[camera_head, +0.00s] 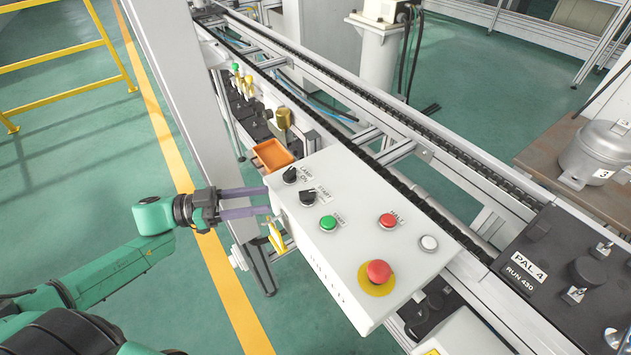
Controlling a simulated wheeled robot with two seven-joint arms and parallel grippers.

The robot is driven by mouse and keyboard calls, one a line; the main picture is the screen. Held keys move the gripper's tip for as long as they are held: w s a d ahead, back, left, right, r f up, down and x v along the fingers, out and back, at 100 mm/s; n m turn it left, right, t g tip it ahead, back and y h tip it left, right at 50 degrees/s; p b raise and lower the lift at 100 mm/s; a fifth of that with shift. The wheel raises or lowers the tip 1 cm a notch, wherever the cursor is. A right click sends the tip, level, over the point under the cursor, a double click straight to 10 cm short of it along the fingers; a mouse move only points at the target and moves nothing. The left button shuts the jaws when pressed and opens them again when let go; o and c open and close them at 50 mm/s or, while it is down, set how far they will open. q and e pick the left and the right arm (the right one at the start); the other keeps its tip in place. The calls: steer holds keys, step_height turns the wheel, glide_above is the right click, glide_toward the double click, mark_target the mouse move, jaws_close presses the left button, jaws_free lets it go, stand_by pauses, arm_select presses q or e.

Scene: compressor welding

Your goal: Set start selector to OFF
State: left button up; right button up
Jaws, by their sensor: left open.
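The light grey control box (335,255) stands beside the conveyor in the middle of the view. A black selector knob (307,197) with a small label beside it sits on its sloped top; it looks like the start selector, but its exact setting is too small to tell. A second black knob (289,174) is just above it, near a lamp label. My left gripper (268,201) is open and empty, its two purple fingers pointing right at the box's left edge, a little left of the selector. I cannot tell whether the fingertips touch the box. My right gripper is not in view.
The box also carries a green button (328,223), a red button (387,221), a white button (429,242) and a red emergency stop (379,272). An orange tray (272,154) is behind it. A grey post (180,90) stands behind my left gripper.

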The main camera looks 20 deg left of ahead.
mark_target(308, 192)
arm_select(q)
steer(key=x, duration=0.3)
steer(key=p+x, duration=0.1)
steer(key=x, duration=0.2)
steer(key=s+r+x, duration=0.1)
steer(key=x, duration=0.2)
steer(key=shift+w+d+p, duration=0.1)
steer(key=shift+d+p, duration=0.2)
steer(key=shift+d, duration=0.25)
steer(key=shift+w+d+f, duration=0.25)
steer(key=shift+w+d, duration=0.25)
steer(key=shift+w, duration=0.05)
steer(key=shift+s, duration=0.15)
steer(key=shift+d, duration=0.1)
jaws_close()
steer(key=shift+t, duration=0.4)
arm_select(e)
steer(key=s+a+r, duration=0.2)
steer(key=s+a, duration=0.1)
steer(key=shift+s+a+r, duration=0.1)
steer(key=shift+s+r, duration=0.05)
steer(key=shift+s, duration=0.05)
